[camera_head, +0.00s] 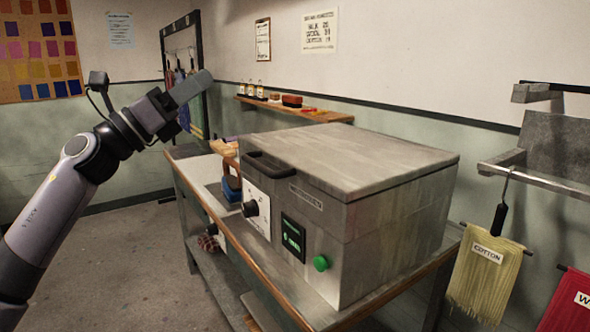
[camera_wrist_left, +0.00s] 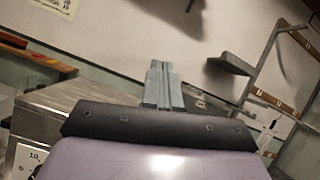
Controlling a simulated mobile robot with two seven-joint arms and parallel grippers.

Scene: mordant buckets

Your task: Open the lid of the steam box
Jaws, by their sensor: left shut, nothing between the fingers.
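The steam box (camera_head: 390,230) is a large grey metal box on a workbench, and its flat lid (camera_head: 350,160) lies closed on top. A dark bar handle (camera_head: 268,164) sits at the lid's front left edge. The box front has a dial (camera_head: 251,208), a small green display and a green button (camera_head: 321,263). My left gripper (camera_head: 203,80) is raised to the left of the box and above it, shut and empty, apart from the handle. In the left wrist view its shut fingers (camera_wrist_left: 163,85) point up, with part of the box at lower left. My right gripper is not seen.
A wall shelf (camera_head: 295,108) with small bottles is behind. Yellow cotton skeins (camera_head: 487,275) hang from a rack at right. Open floor lies at left.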

